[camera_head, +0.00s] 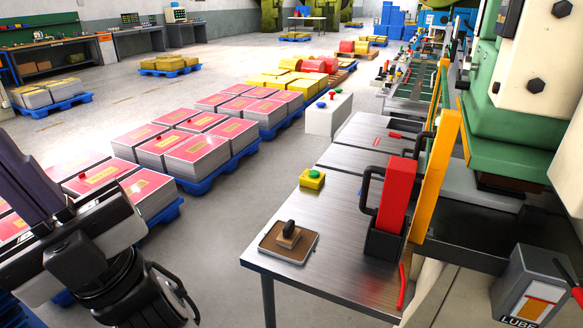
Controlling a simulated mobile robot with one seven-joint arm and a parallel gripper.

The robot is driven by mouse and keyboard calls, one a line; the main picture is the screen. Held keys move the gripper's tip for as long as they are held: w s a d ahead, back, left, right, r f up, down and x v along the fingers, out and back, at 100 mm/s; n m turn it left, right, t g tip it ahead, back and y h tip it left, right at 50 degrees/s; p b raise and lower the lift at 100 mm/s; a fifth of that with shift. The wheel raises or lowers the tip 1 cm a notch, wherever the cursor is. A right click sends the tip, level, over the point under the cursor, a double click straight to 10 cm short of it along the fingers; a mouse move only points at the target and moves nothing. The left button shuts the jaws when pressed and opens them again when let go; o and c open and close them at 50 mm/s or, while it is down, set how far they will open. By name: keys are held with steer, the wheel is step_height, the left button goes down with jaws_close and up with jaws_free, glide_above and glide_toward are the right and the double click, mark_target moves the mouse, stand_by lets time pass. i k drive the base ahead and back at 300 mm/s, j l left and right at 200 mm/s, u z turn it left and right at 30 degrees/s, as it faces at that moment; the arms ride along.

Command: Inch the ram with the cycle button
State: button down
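A small yellow box with a green push button (313,176) sits on the near metal table, by its far left corner. It looks like the cycle button. The press with its green ram (508,150) stands at the right; its lower end is above a dark die area, partly hidden by a yellow post. My arm comes in at the lower left, and its dark end with my gripper (178,296) is low, left of the table and well apart from the button. The fingers are not clear against the dark parts. I see nothing held.
The metal table (342,205) also bears a brown tray (272,246) with a stamp-like handled block and a red block (397,195) in a black holder. A pale box (328,117) with red and green buttons stands beyond. Pallets of pink sheets (200,157) fill the left; grey floor lies between.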

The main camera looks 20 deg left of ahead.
mark_target(313, 174)
steer(key=i+u, duration=0.35)
steer(key=u, duration=0.15)
steer(key=i+u, duration=0.45)
steer(key=i+l+u, duration=0.2)
steer(key=u, duration=0.3)
steer(key=i+l, duration=0.05)
steer(key=i, duration=0.05)
